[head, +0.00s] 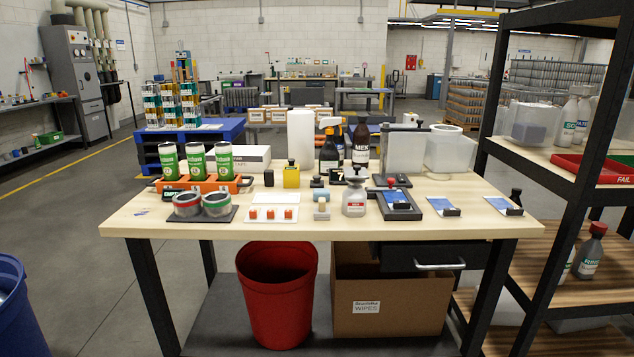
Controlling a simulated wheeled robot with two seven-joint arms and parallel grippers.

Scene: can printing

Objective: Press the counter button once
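A workbench (420,224) stands ahead with many small items on it. I cannot tell for sure which item is the counter. A small yellow block with a black top (291,177) stands near the middle of the bench. A small dark device (319,183) sits to its right, too small to read. A black-based stand (389,183) with a red knob (393,181) is further right. Neither of my grippers is in view.
An orange rack with green-and-white cans (196,161), two metal rings (187,204), a white plate with red pieces (272,219), bottles (360,143) and a clear container (449,150) crowd the bench. A dark shelf (560,155) stands right. A red bin (277,300) is below.

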